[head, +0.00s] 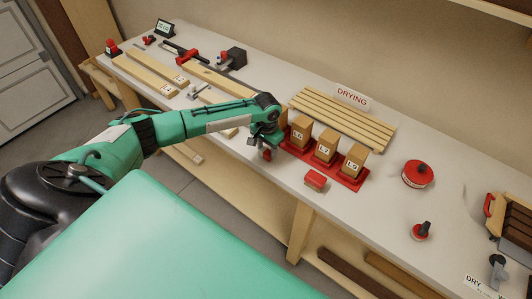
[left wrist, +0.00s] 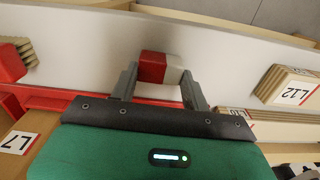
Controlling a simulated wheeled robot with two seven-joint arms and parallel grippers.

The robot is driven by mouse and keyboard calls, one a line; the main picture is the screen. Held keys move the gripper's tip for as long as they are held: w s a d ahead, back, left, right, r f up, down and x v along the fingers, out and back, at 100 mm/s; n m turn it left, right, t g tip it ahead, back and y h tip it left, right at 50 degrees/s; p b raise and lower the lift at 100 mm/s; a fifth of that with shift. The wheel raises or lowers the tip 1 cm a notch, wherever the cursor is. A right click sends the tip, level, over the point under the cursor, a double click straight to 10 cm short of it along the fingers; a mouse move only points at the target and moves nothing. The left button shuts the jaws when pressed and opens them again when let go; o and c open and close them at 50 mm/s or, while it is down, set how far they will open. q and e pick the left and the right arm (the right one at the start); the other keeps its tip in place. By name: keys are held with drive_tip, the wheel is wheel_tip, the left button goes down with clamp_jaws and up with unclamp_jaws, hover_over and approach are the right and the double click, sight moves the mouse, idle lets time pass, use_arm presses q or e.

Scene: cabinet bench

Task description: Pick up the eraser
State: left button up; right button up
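The eraser (left wrist: 158,67), a small block with a red part and a white part, lies between the fingertips of my left gripper (left wrist: 160,72) in the left wrist view. The fingers stand close to its two ends; I cannot tell whether they press on it. In the head view my left gripper (head: 261,146) points down near the bench's front edge, with the red part of the eraser (head: 267,155) showing at its fingertips. I cannot tell whether the eraser touches the bench. My right gripper is not in view.
A red brush-like block (head: 316,180) lies to the right on the bench (head: 385,215). Behind it, a red tray (head: 350,184) holds labelled wooden blocks. A slatted rack (head: 340,122) stands behind. A round red tin (head: 417,174) is further right, with clear bench around it.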

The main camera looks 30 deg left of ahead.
sight(267, 150)
use_arm(q)
drive_tip(key=shift+r, duration=0.1)
wheel_tip(267, 150, up, 20)
drive_tip(key=b, duration=0.4)
drive_tip(key=shift+b, duration=0.4)
drive_tip(key=o, duration=0.4)
drive_tip(key=c, duration=0.3)
